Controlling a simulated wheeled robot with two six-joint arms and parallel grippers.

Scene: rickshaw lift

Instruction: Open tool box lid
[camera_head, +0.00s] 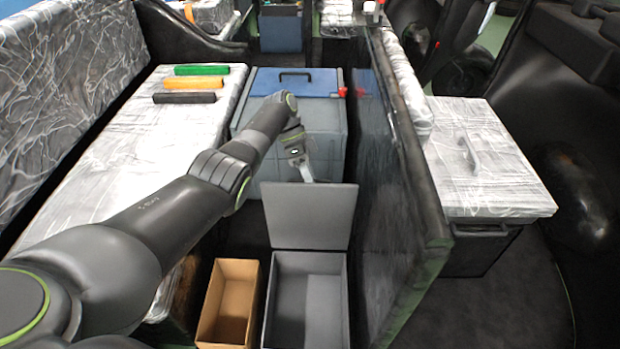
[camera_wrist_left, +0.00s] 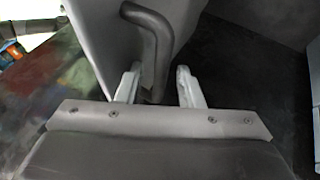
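The grey tool box (camera_head: 305,312) stands on the floor at bottom centre of the head view. Its lid (camera_head: 310,218) is raised, standing up at the box's back edge. My left gripper (camera_head: 306,172) is at the lid's top edge. In the left wrist view my left gripper (camera_wrist_left: 157,88) is open, with its two pale fingers apart on either side of a dark bent handle (camera_wrist_left: 158,40) on the grey lid panel (camera_wrist_left: 125,32). Gaps show between the handle and the fingers. The handle is hidden in the head view. My right gripper is not in view.
An open brown box (camera_head: 228,300) stands left of the tool box. A grey bin with a blue lid (camera_head: 330,82) is behind it. A dark partition (camera_head: 395,190) stands close on the right. A wrapped bench (camera_head: 150,130) lies left, under my left arm.

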